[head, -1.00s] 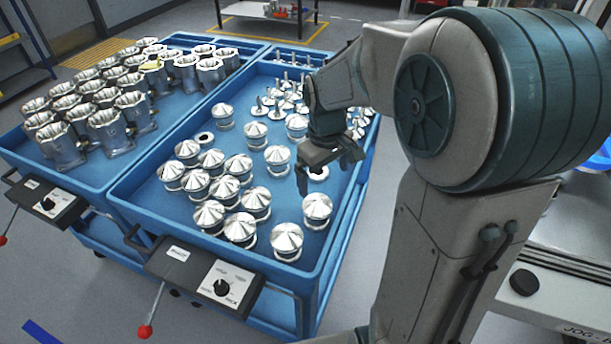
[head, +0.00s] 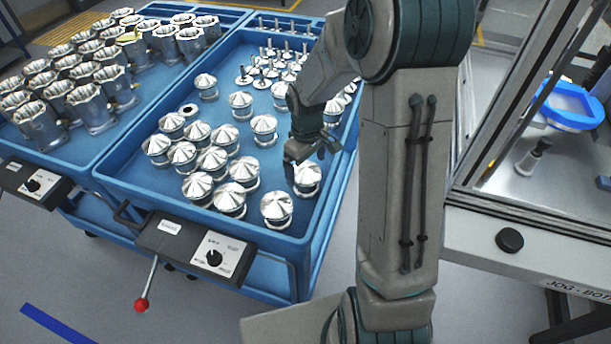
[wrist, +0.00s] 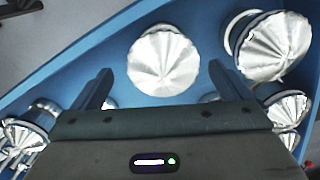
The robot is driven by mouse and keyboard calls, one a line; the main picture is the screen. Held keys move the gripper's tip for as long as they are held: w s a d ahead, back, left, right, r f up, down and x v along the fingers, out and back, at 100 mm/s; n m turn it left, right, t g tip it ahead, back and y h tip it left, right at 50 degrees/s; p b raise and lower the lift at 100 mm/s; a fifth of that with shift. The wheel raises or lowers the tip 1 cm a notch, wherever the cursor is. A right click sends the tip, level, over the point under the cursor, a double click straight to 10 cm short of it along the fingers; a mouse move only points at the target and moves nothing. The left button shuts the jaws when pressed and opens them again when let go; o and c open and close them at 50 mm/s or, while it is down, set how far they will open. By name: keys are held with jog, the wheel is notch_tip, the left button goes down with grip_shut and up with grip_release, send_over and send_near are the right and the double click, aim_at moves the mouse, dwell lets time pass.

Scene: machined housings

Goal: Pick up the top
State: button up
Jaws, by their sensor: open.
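Several shiny metal tops with conical, faceted caps stand in the right-hand blue cart tray (head: 243,55). One top (head: 307,178) is close by my gripper (head: 303,160), near the tray's right side. In the wrist view a top (wrist: 163,62) lies ahead, roughly centred beyond the two fingers. My gripper also shows in the wrist view (wrist: 160,85), with its fingers spread and nothing between them. Another top (head: 276,208) stands nearer the tray's front edge. My arm hides part of the tray's right side.
Several octagonal open housings (head: 93,108) crowd the left cart. Small stemmed parts (head: 262,77) stand at the back of the right tray. A glass-sided machine (head: 540,120) with a blue ring (head: 572,106) is at right. Other tops stand close together left of my gripper.

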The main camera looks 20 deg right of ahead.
aim_at(306, 175)
notch_tip(306, 175, down, 5)
jog(key=shift+s+a+r, duration=0.15)
jog(key=c, duration=1.2)
jog(key=shift+r, duration=0.2)
